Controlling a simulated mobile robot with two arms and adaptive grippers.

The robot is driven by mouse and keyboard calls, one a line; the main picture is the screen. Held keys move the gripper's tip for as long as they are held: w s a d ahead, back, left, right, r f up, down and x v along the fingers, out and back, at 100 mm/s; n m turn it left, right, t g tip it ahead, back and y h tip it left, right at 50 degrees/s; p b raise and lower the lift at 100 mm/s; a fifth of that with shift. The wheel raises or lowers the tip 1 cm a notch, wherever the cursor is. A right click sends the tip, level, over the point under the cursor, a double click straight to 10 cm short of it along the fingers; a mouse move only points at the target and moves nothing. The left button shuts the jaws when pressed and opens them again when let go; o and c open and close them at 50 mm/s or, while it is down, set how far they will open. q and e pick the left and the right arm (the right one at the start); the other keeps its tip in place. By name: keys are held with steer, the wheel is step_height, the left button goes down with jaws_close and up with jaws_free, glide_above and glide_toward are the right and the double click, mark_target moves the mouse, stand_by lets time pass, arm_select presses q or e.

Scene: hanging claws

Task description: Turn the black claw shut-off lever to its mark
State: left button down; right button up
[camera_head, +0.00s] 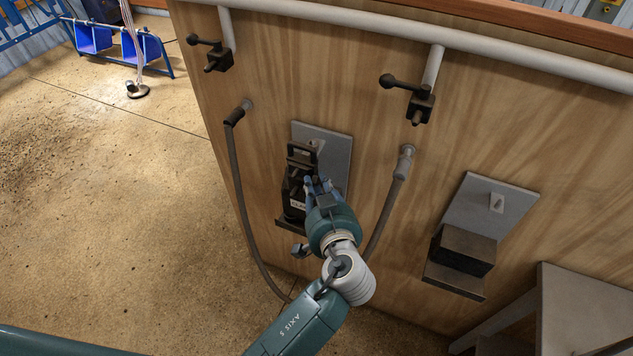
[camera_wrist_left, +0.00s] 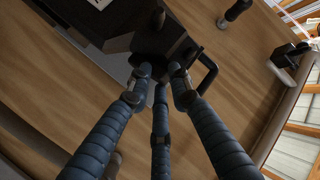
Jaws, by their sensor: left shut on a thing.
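The black claw (camera_head: 293,190), with a white label, hangs against a grey plate (camera_head: 335,147) on the wooden panel. My left gripper (camera_head: 318,188) reaches its right side. In the left wrist view its blue fingers (camera_wrist_left: 160,82) close on a dark part of the claw (camera_wrist_left: 160,42), and a black loop handle (camera_wrist_left: 207,72) stands beside them. The fingers hide the held part, so I cannot tell whether it is a lever. I cannot make out a mark. Two black valves with ball-ended levers, a left one (camera_head: 217,58) and a right one (camera_head: 420,104), hang from the pipe.
A light pipe (camera_head: 330,13) runs along the panel's top. A dark hose (camera_head: 240,195) hangs left of the claw, a grey one (camera_head: 383,215) right of it. A second plate (camera_head: 490,210) carries a dark block (camera_head: 465,249). A grey table (camera_head: 585,300) stands lower right.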

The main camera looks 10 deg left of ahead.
stand_by(0.3)
arm_select(q)
steer(key=c, duration=1.6)
jaws_free()
steer(key=shift+w, duration=0.1)
steer(key=shift+s+d+r, duration=0.15)
steer(key=shift+s+d, duration=0.05)
steer(key=shift+s, duration=0.3)
steer(key=s+d, duration=0.1)
steer(key=s, duration=0.3)
steer(key=s+d, duration=0.1)
steer(key=s, duration=0.3)
steer(key=s+d, duration=0.2)
steer(key=s, duration=0.3)
steer(key=shift+s+r, duration=0.1)
steer(key=shift+r, duration=0.2)
